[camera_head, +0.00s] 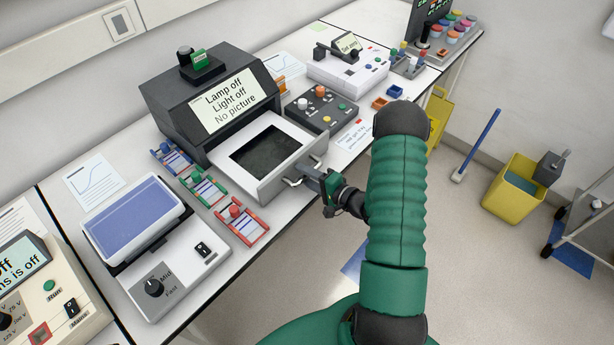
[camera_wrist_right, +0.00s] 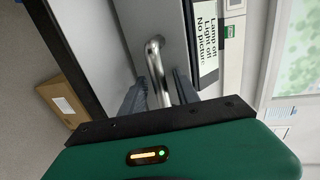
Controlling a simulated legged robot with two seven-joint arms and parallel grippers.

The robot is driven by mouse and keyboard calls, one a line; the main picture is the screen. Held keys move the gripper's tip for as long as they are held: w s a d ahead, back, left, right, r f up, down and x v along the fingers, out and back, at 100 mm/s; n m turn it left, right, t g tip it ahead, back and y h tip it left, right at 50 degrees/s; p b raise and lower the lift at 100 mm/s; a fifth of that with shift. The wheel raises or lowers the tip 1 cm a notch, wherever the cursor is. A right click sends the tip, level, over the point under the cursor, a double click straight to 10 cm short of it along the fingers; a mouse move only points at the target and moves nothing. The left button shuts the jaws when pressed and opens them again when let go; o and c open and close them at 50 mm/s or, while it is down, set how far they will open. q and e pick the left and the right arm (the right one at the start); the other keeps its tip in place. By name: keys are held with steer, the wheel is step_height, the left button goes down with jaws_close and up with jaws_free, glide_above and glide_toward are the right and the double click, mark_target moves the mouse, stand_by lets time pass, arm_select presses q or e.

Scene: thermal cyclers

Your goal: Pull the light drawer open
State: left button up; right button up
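The light drawer (camera_head: 262,184), a pale tray with a dark glass panel (camera_head: 265,149), stands pulled out from the front of a dark grey imaging box (camera_head: 165,98). The box's screen (camera_head: 229,101) reads "Lamp off, Light off, No picture". My right gripper (camera_head: 311,174) is at the drawer's front. The fingertips' contact is partly hidden. My left gripper is not in view.
Coloured racks (camera_head: 204,186) stand left of the drawer, beside a blue-topped shaker (camera_head: 137,212). A button box (camera_head: 320,108) stands close on its right. The floor in front of the bench is open; a yellow bin (camera_head: 512,193) stands farther right.

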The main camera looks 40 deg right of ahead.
steer(key=b+v, duration=0.1)
steer(key=v, duration=1.5)
steer(key=shift+s, duration=0.35)
steer(key=shift+r, duration=0.1)
